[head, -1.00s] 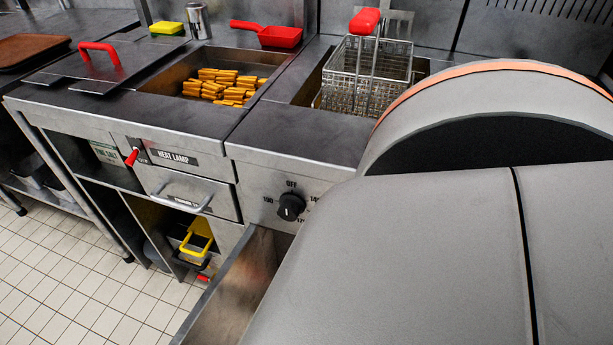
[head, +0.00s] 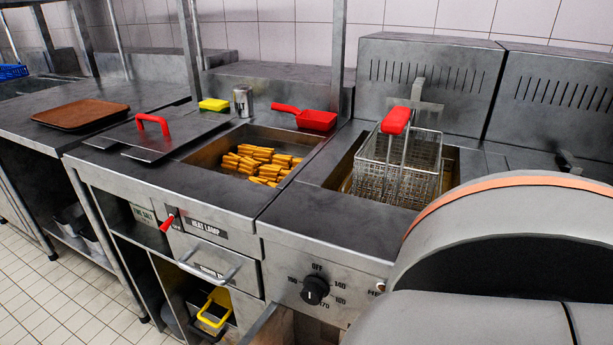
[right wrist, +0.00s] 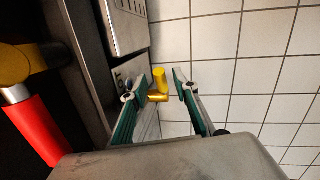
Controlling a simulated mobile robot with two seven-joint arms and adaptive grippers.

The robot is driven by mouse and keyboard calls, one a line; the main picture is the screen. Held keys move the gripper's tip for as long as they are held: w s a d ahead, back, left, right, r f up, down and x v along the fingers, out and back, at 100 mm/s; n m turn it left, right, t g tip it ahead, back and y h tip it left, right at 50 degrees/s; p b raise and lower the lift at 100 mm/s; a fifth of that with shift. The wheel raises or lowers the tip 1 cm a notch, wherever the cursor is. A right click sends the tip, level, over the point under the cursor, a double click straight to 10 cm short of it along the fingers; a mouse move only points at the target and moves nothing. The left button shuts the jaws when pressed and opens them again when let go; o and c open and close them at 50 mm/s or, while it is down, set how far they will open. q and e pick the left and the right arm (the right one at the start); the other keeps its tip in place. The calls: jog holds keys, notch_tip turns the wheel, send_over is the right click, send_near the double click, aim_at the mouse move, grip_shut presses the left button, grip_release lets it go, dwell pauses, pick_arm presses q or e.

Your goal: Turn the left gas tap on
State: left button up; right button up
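In the right wrist view, a yellow fitting (right wrist: 160,80), bent at its lower end, shows beside the metal front. It may be a gas tap; I cannot tell which one. My right gripper (right wrist: 171,80) has its two green-padded fingers apart, with the fitting beyond or at the left fingertip. I cannot tell whether they touch. A red lever (right wrist: 38,130) with a chrome neck and a yellow body (right wrist: 12,65) is close at the left edge. No gas tap can be made out in the head view, and both grippers are out of it.
The fryer with its basket (head: 398,165), a black dial (head: 316,290), the chip station with a red heat-lamp lever (head: 167,222) and a yellow-rimmed bin (head: 214,310) stand ahead. My grey arm covers the lower right of the head view. Tiled floor (head: 30,300) is clear at left.

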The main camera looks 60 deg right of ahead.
jog(key=shift+a+r, duration=0.2)
jog(key=shift+r, duration=0.2)
jog(key=s+v, duration=0.1)
jog(key=v, duration=1)
jog(key=shift+w, duration=0.45)
jog(key=shift+d, duration=0.1)
